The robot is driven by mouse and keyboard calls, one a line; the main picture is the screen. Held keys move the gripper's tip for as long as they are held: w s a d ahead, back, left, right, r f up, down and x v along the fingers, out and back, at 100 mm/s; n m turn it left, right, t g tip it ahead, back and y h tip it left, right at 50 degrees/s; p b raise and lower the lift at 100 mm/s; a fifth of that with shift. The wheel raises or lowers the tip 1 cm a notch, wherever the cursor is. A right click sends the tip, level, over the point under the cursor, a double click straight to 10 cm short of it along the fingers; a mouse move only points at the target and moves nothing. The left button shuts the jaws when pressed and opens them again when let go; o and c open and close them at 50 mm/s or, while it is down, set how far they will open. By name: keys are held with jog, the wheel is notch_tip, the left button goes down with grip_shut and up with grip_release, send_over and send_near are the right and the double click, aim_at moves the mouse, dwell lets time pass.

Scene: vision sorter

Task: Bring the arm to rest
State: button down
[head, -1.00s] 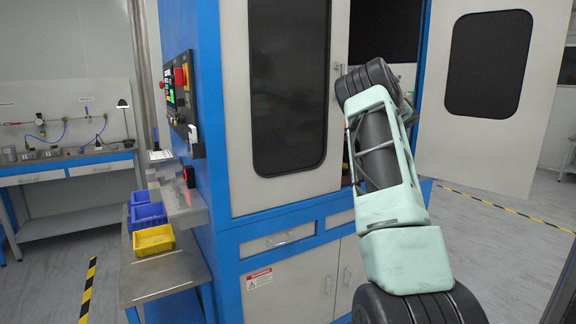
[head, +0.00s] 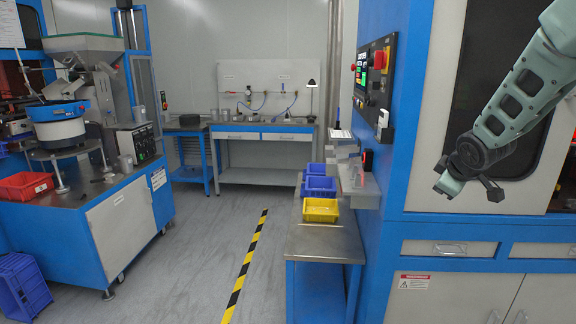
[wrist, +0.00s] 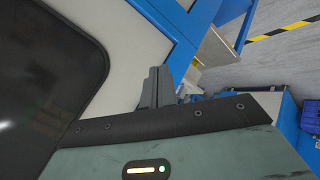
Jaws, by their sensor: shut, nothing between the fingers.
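My pale green arm (head: 518,98) reaches in from the upper right in the head view, in front of the blue and white machine cabinet (head: 415,225). It bends at a dark joint, and its lower end hangs in the air before the cabinet door. In the wrist view my gripper (wrist: 158,74) shows as dark fingers close together, shut and empty. Its fingers are hard to make out in the head view. The cabinet's white panel and blue edge show behind the fingers in the wrist view.
A narrow metal side table (head: 322,242) holds a yellow bin (head: 321,211) and blue bins (head: 319,188), left of the cabinet. A feeder machine (head: 120,205) stands at the left, a workbench (head: 265,131) at the back. Floor with a striped line (head: 245,262) is clear between.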

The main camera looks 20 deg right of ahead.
jog(key=s+a+f+g+y, duration=0.1)
jog(key=s+a+g, duration=0.1)
jog(key=s+a, duration=0.8)
jog(key=s+a+f+n+g+y, duration=0.1)
jog(key=s+a+f+g+y, duration=0.1)
jog(key=s+a, duration=0.8)
jog(key=s+a+f+g+y, duration=0.1)
jog(key=s+a+g, duration=0.3)
jog(key=s+a, duration=0.6)
jog(key=a+f, duration=0.1)
jog(key=a, duration=0.9)
jog(key=shift+n, duration=0.3)
